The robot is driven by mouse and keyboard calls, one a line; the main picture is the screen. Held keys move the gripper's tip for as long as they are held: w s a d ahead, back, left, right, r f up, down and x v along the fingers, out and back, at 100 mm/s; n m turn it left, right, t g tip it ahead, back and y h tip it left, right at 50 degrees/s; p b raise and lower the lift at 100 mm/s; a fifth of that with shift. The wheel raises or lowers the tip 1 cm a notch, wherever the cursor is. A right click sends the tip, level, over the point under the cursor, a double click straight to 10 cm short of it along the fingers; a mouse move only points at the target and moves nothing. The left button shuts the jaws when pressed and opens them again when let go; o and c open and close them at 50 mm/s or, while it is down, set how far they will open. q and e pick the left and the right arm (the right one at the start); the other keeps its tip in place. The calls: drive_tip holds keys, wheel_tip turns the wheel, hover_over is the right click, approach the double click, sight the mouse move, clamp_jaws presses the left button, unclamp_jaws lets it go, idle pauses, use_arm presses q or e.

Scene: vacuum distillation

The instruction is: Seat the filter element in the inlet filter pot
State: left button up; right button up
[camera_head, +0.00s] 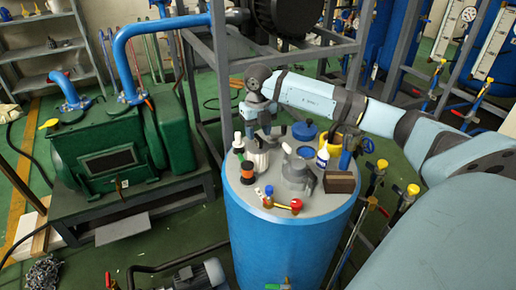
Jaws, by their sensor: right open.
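My right arm reaches in from the right, and its gripper (259,132) is over the top of the blue drum, pointing down with its jaws open. A white, ribbed-looking cylinder (258,158), which looks like the filter element, stands just below the jaws; I cannot tell whether the fingers touch it. A grey pot-like body (297,174) stands to its right, perhaps the inlet filter pot; its inside cannot be made out. A round blue lid-like piece (304,130) lies behind it. My left gripper is not in view.
The blue drum (290,245) is crowded on top: an orange-and-black spool (247,171), white bottle (322,158), yellow container (331,148), brown block (339,182) and brass fitting with red end (283,203). A green pump (110,150) stands left. Frame posts rise behind.

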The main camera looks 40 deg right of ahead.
wheel_tip(320, 180, down, 3)
drive_tip(key=shift+r, duration=0.15)
drive_tip(key=shift+c, duration=0.4)
clamp_jaws()
drive_tip(key=shift+r, duration=0.15)
